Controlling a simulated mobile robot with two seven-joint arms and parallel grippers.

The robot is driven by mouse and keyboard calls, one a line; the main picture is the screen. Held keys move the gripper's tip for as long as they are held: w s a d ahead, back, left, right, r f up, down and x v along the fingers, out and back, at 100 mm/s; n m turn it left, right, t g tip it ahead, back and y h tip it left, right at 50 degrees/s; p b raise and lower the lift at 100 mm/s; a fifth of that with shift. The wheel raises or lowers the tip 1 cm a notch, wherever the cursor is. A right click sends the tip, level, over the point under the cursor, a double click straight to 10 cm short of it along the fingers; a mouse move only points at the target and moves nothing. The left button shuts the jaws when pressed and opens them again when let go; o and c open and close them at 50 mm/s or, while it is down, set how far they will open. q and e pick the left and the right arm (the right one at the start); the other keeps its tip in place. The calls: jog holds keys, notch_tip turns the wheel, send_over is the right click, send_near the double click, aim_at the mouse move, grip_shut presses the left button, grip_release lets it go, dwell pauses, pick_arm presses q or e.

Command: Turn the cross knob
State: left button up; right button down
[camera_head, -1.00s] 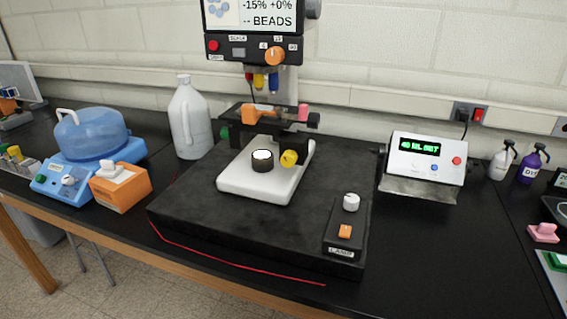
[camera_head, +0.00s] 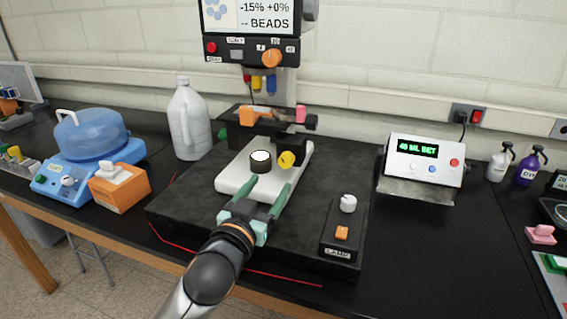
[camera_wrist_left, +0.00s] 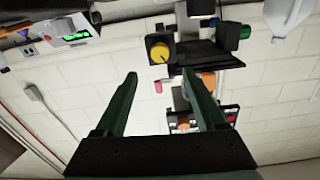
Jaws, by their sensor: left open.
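A yellow round knob (camera_head: 286,159) sits on the microscope-like instrument, beside its stage above the white base. It also shows in the left wrist view (camera_wrist_left: 159,52), with a dark mark on its face. I cannot read a label naming it the cross knob. My left gripper (camera_head: 268,185) is open and empty, its green fingers pointing toward the instrument, in front of and below the yellow knob. In the left wrist view the open fingers (camera_wrist_left: 160,75) stand apart, with the knob beyond their tips. My right gripper is not in view.
A lamp panel (camera_head: 343,230) has a white knob (camera_head: 348,203) and orange switch. A white jug (camera_head: 188,120) stands left; a display box (camera_head: 424,160) stands right.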

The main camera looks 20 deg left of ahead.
aim_at(285, 163)
pick_arm(q)
jog(key=w, duration=0.5)
jog(key=w+p, duration=0.1)
jog(key=w, duration=0.3)
jog(key=shift+w+d, duration=0.2)
jog(key=shift+w, duration=0.15)
grip_shut()
